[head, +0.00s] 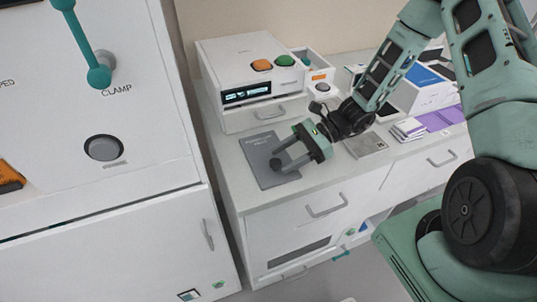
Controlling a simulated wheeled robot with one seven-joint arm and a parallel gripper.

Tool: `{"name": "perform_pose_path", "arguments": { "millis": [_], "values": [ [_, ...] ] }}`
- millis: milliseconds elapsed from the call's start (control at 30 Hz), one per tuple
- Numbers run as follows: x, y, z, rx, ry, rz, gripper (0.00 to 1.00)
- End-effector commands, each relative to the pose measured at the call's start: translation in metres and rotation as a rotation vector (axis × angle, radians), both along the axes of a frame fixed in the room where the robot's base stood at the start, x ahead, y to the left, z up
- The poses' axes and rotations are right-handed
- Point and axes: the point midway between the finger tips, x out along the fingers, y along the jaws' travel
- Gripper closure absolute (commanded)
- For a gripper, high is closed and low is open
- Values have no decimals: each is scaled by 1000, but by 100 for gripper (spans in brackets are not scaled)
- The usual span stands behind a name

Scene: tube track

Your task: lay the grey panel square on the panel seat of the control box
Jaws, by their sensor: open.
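A flat dark grey rectangle, which looks like the grey panel (258,153), lies on the white counter with small lettering near its far edge. My gripper (277,158) is open over its right part, fingers pointing left and down. A small dark round shape shows by the fingertips; I cannot tell whether it is a knob on the panel or a finger pad. Whether the fingers touch the panel is unclear. The white box with orange and green buttons and a lit display, likely the control box (226,63), stands behind. I cannot make out a panel seat on it.
A lighter grey square plate (367,146) lies on the counter (334,174) right of my gripper. Booklets (408,129), a purple sheet (442,118) and a blue-and-white box (425,88) stand further right. A large white cabinet with a teal clamp lever (86,46) fills the left.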

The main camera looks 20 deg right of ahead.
Motion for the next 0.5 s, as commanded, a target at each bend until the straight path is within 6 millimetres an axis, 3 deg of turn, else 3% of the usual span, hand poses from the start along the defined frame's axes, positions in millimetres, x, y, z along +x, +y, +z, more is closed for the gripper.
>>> {"name": "perform_pose_path", "arguments": {
  "millis": [200, 500],
  "values": [
    [-1, 29, -6, 2, 1, 3, 47],
    [-1, 32, -9, 1, 0, 0, 47]
  ]
}}
